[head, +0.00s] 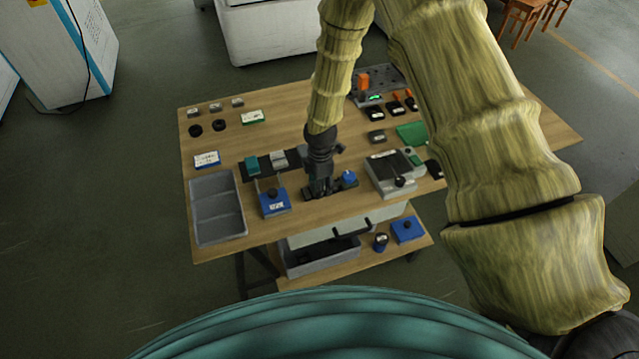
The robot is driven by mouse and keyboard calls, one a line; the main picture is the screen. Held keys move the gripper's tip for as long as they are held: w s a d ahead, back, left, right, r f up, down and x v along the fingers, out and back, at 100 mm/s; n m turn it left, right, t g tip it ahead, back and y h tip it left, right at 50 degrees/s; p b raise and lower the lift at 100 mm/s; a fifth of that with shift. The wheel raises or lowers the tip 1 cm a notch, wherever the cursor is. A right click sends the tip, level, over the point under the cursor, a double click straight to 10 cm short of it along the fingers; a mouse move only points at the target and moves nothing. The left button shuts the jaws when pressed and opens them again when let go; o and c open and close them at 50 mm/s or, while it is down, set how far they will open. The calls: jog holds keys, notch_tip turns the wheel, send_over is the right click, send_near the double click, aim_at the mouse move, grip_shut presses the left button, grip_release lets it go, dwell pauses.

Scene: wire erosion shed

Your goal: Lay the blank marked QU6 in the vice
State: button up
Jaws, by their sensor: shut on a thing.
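My gripper (319,190) points down over the front middle of the wooden table. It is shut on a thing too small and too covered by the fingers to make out. A low dark fixture with a blue part (347,180) sits right beside and partly behind my gripper; it may be the vice, but I cannot tell for sure. I cannot tell whether the held thing touches it. No marking QU6 can be read. Small grey blocks (216,107) lie at the table's back left.
A grey two-part tray (216,207) stands at the table's left front. A blue box (273,203) is left of my gripper, and a grey device with a dark knob (392,172) is to its right. A dark rack (379,85) is at the back. The left middle has free wood.

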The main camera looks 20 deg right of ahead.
jog(key=shift+f, duration=0.2)
jog(key=o, duration=1.4)
jog(key=shift+o, duration=0.3)
jog(key=o, duration=0.3)
jog(key=shift+o, duration=0.2)
jog(key=shift+r, duration=0.2)
jog(key=shift+r+p, duration=2.1)
jog(key=shift+r, duration=1.25)
